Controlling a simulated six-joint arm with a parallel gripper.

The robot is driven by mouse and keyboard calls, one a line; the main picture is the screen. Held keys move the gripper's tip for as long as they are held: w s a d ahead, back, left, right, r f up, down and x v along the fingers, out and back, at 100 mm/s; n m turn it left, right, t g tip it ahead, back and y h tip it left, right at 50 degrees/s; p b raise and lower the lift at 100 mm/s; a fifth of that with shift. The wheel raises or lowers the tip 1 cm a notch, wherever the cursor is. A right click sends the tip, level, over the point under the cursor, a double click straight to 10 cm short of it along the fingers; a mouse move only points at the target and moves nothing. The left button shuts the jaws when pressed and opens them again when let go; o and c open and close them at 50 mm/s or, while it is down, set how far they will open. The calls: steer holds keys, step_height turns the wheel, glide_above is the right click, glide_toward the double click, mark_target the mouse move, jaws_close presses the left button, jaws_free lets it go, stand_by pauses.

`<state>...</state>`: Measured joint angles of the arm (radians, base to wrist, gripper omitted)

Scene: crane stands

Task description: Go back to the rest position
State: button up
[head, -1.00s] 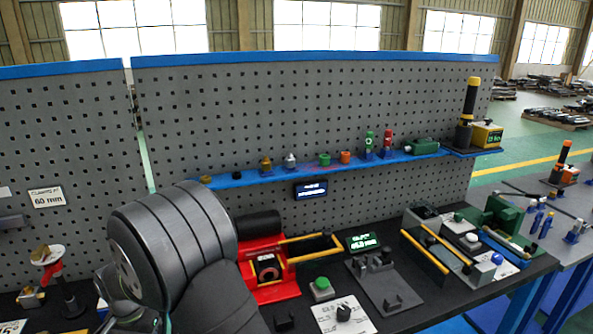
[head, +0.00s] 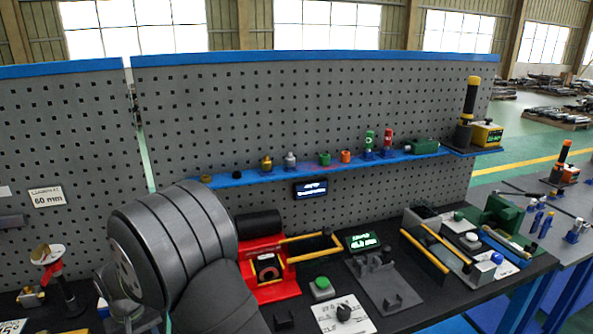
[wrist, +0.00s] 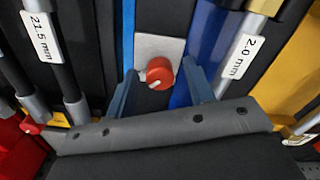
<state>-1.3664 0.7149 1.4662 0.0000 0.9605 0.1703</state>
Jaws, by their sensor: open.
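My gripper (wrist: 158,85) shows in the wrist view with its two blue-grey fingers spread apart. Nothing is held between the fingers. A red knob (wrist: 160,72) on a pale square plate (wrist: 150,47) lies beyond the fingertips, in the gap between them. I cannot tell how far it is from them. In the head view my dark arm fills the lower left, and the gripper does not show there.
In the wrist view, labelled rods flank the gripper, marked 21.5 mm (wrist: 38,36) and 2.0 mm (wrist: 246,58). In the head view a red and black machine (head: 268,270) stands just right of my arm. A blue shelf (head: 225,181) with small parts runs along the grey pegboard (head: 300,110).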

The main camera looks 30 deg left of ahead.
steer(key=shift+n, duration=1.6)
steer(key=o, duration=1.1)
steer(key=w+a+r+m+g+y, duration=0.15)
steer(key=w+a+r+m, duration=0.3)
steer(key=r, duration=0.75)
steer(key=w+a+r+m+t+y, duration=0.1)
steer(key=w+a+r+m+y, duration=0.3)
steer(key=r, duration=0.8)
steer(key=shift+g+h, duration=0.25)
steer(key=shift+h, duration=0.3)
steer(key=x, duration=0.6)
steer(key=a+x, duration=0.1)
steer(key=x, duration=0.2)
steer(key=shift+w+a+f, duration=0.1)
steer(key=shift+w+f, duration=0.05)
steer(key=shift+w, duration=0.25)
